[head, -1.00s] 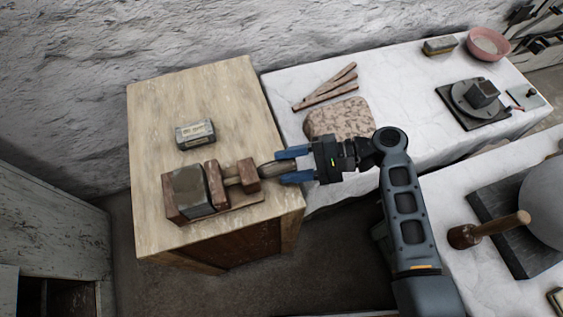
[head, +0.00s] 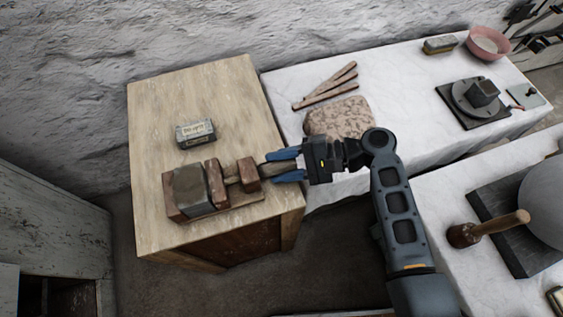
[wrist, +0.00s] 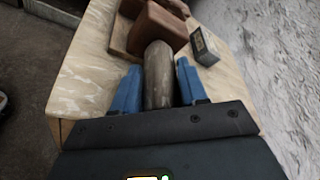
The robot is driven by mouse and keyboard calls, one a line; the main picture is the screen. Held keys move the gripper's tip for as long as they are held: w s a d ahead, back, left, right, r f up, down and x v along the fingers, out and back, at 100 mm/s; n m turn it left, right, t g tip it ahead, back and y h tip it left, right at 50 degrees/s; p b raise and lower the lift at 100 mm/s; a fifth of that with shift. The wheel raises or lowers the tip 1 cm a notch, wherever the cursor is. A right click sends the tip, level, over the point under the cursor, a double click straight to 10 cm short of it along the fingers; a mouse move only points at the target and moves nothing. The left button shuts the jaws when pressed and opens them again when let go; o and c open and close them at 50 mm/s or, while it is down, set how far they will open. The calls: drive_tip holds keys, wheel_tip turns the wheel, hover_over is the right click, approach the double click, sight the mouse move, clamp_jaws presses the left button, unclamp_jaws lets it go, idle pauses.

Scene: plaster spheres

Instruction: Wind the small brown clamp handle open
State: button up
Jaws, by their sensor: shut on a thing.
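The clamp (head: 212,187) lies on the wooden cabinet top, its reddish-brown wooden blocks around a grey block (head: 187,188). Its small brown handle (wrist: 158,75) points right in the head view, toward my gripper. My gripper (head: 287,165) has its blue fingers on either side of the handle and is shut on it. The wrist view shows the handle running between the two fingers (wrist: 157,88) toward a brown clamp block (wrist: 160,28). The handle's near end is hidden by the gripper body.
A small labelled box (head: 195,133) stands on the cabinet top (head: 150,105) behind the clamp. A white-covered table (head: 400,80) to the right holds a speckled stone slab (head: 335,118), wooden sticks (head: 330,87) and a pink bowl (head: 488,44). A mallet (head: 490,229) lies at lower right.

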drive_tip(key=shift+f, duration=0.1)
drive_tip(key=n+b, duration=0.1)
drive_tip(key=n+t+y+b, duration=0.1)
drive_tip(key=b, duration=0.1)
drive_tip(key=shift+d+f+n, duration=0.1)
drive_tip(key=shift+f+n, duration=0.15)
drive_tip(key=shift+n, duration=0.15)
drive_tip(key=shift+n+t+y+b, duration=0.35)
drive_tip(key=shift+n+b, duration=0.35)
drive_tip(key=shift+b, duration=0.35)
drive_tip(key=n+y+b, duration=0.1)
drive_tip(key=n+b, duration=0.1)
drive_tip(key=shift+b, duration=0.4)
drive_tip(key=n+b, duration=0.1)
drive_tip(key=b, duration=0.1)
drive_tip(key=shift+r+n+t+y+b, duration=0.1)
drive_tip(key=shift+n+t+y+b, duration=0.2)
drive_tip(key=shift+n+y, duration=0.1)
drive_tip(key=shift+r, duration=0.1)
drive_tip(key=o, duration=0.7)
